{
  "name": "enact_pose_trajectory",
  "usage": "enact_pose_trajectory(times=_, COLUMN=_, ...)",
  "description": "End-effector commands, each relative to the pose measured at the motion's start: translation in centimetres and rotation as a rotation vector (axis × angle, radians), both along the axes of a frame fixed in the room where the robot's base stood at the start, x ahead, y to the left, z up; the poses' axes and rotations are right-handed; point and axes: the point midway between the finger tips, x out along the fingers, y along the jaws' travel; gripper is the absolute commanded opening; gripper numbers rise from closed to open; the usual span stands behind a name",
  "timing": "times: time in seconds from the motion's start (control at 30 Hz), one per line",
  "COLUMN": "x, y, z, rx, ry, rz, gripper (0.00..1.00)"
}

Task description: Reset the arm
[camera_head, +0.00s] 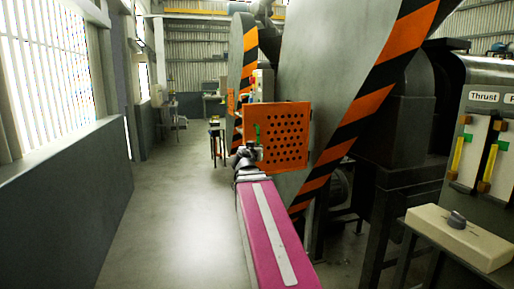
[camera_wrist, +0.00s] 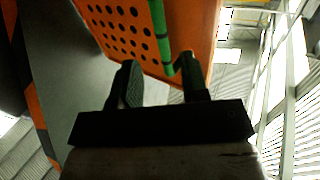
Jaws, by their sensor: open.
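My arm reaches forward in the head view, and my gripper (camera_head: 246,153) is at the lower left edge of an orange perforated panel (camera_head: 290,138). The wrist view shows my gripper (camera_wrist: 158,70) with its two dark fingers apart and nothing visibly clamped. A green bar (camera_wrist: 160,30) runs along the orange panel (camera_wrist: 112,28); its lower end shows between the fingertips. I cannot tell how far beyond them it lies. The green bar is small in the head view (camera_head: 257,133).
Large grey machine housings with orange-black striped edges (camera_head: 395,45) stand close on the right. A control panel marked "Thrust" (camera_head: 488,130) and a beige box with a dark knob (camera_head: 462,237) are at far right. The grey floor (camera_head: 185,215) is clear on the left, beside a low wall (camera_head: 65,200).

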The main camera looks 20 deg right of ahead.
Motion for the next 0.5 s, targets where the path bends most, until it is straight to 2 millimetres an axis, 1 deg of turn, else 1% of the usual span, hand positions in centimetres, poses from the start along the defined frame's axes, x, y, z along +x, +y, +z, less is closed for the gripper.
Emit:
enact_pose_trajectory(times=0.03, x=-1.1, y=0.6, z=0.0, rx=0.000, ry=0.000, rz=0.001, gripper=0.41)
enact_pose_trajectory(times=0.17, x=-2.2, y=1.5, z=0.0, rx=0.000, ry=0.000, rz=0.000, gripper=0.41)
enact_pose_trajectory(times=0.5, x=-2.4, y=1.7, z=0.0, rx=0.000, ry=0.000, rz=-0.001, gripper=0.41)
